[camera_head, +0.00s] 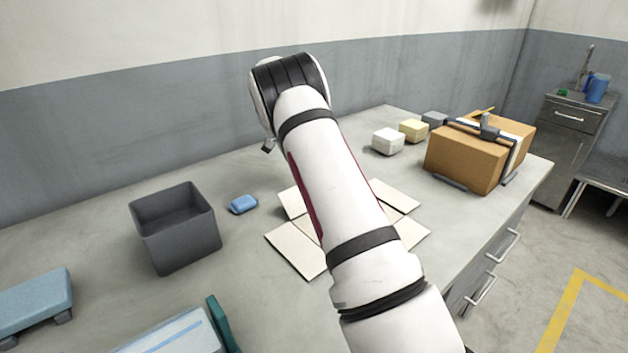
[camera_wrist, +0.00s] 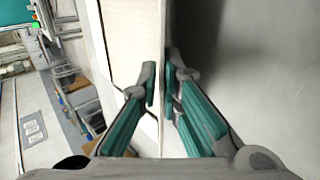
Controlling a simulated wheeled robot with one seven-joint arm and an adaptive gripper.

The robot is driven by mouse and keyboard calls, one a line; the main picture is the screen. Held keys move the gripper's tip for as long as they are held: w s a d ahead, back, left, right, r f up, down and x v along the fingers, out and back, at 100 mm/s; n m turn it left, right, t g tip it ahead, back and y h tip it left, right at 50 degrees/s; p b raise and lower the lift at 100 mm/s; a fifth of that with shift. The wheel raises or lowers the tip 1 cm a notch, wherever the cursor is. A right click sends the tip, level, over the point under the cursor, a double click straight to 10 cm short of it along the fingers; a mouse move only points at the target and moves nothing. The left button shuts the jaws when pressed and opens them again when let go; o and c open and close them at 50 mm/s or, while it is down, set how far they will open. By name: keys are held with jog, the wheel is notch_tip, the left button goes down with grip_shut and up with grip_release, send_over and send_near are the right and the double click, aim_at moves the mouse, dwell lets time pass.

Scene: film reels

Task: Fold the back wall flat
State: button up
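A cream sheet with several panels (camera_head: 296,254) lies on the bench, partly hidden under my arm in the head view. Panels show flat on both sides of the arm. In the wrist view a pale cream panel (camera_wrist: 132,40), which looks like the back wall, runs up between my fingers. My gripper (camera_wrist: 163,82) has its fingertips close together, one on each face of this panel, and appears shut on it. In the head view my arm hides the back wall and nearly all of the gripper, so the wall's tilt cannot be told there.
A grey open bin (camera_head: 176,232) and a blue block (camera_head: 243,204) stand left of the sheet. White (camera_head: 387,141) and yellow (camera_head: 413,130) blocks and a brown carton (camera_head: 466,158) stand to the right. A blue-topped stand (camera_head: 35,300) is at the left.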

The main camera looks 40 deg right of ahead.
jog(key=shift+o, duration=0.9)
jog(key=s+r+t+p, duration=0.1)
jog(key=t+p, duration=0.1)
jog(key=p, duration=0.2)
jog(key=shift+s+r, duration=0.15)
jog(key=shift+r, duration=0.05)
jog(key=s+t+p, duration=0.1)
jog(key=t+p, duration=0.1)
jog(key=p, duration=0.1)
jog(key=t+p, duration=0.2)
jog(key=shift+s+r+p, duration=0.3)
jog(key=shift+s+p, duration=0.1)
jog(key=s+t+p, duration=0.1)
jog(key=p, duration=0.1)
jog(key=t+p, duration=0.2)
jog(key=p, duration=0.1)
jog(key=shift+s+d+r, duration=0.1)
jog(key=shift+s, duration=0.3)
notch_tip(320, 180, up, 14)
jog(key=s+a+r+n+t+b, duration=0.1)
jog(key=s+a+r+n+t, duration=0.1)
jog(key=s+a+r+n, duration=0.5)
jog(key=s+a+r, duration=0.3)
jog(key=a, duration=0.2)
jog(key=shift+a+n, duration=0.15)
jog(key=shift+n, duration=0.15)
